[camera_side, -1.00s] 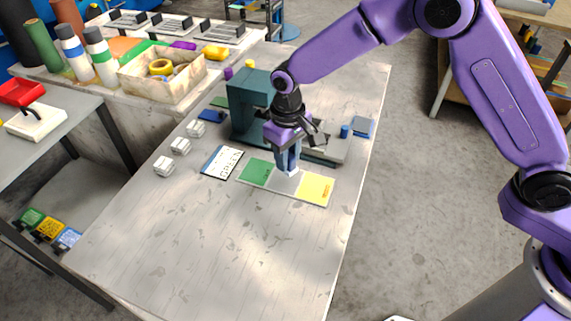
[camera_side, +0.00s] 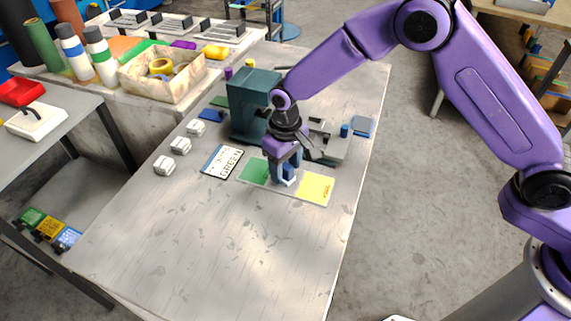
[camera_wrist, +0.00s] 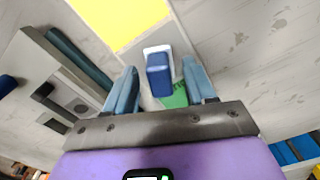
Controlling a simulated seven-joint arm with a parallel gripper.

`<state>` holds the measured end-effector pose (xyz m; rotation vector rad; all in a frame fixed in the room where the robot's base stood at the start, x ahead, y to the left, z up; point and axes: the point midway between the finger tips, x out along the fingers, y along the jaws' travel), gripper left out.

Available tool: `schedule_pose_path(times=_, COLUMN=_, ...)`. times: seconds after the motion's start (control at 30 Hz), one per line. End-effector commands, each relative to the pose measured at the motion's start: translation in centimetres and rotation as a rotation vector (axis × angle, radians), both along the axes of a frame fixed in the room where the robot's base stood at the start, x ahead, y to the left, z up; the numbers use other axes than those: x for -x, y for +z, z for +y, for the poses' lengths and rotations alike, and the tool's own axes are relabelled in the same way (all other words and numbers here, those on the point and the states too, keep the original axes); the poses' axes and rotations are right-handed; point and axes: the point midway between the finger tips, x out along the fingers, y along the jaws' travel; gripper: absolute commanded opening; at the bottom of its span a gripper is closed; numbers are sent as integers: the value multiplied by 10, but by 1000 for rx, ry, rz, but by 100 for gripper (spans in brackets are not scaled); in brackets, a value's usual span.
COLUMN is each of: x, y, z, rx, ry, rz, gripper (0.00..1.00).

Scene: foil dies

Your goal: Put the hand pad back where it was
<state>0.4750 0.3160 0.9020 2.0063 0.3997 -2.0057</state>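The hand pad, a blue grip on a white base, stands between my fingers in the wrist view (camera_wrist: 158,73). In the side view its white base (camera_side: 290,182) shows low on the pale strip between a green patch (camera_side: 254,171) and a yellow patch (camera_side: 316,188). My gripper (camera_side: 285,174) is down around the pad. In the wrist view its two fingers (camera_wrist: 160,82) stand apart, with gaps on both sides of the blue grip. The pad's underside is hidden, so close contact with the strip cannot be confirmed.
A dark green press (camera_side: 250,105) stands right behind my gripper. A card reading GREEN (camera_side: 222,161) lies to the left, with several small white blocks (camera_side: 180,146) beyond it. A blue block (camera_side: 362,126) lies at the back right. The front of the table is clear.

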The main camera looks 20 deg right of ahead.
Motion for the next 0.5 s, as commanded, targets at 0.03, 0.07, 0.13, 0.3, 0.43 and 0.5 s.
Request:
schedule_pose_path(times=0.03, x=0, y=0, z=0, rx=0, ry=0, rz=0, gripper=55)
schedule_pose_path(times=0.07, x=0, y=0, z=0, rx=0, ry=0, rz=0, gripper=55)
schedule_pose_path(times=0.13, x=0, y=1, z=0, rx=0, ry=0, rz=0, gripper=55)
schedule_pose_path(times=0.3, x=-1, y=14, z=0, rx=-2, ry=0, rz=-2, gripper=55)
schedule_pose_path(times=0.43, x=-1, y=36, z=0, rx=-2, ry=0, rz=-3, gripper=55)
schedule_pose_path(times=0.5, x=-1, y=51, z=1, rx=-3, ry=0, rz=-4, gripper=55)
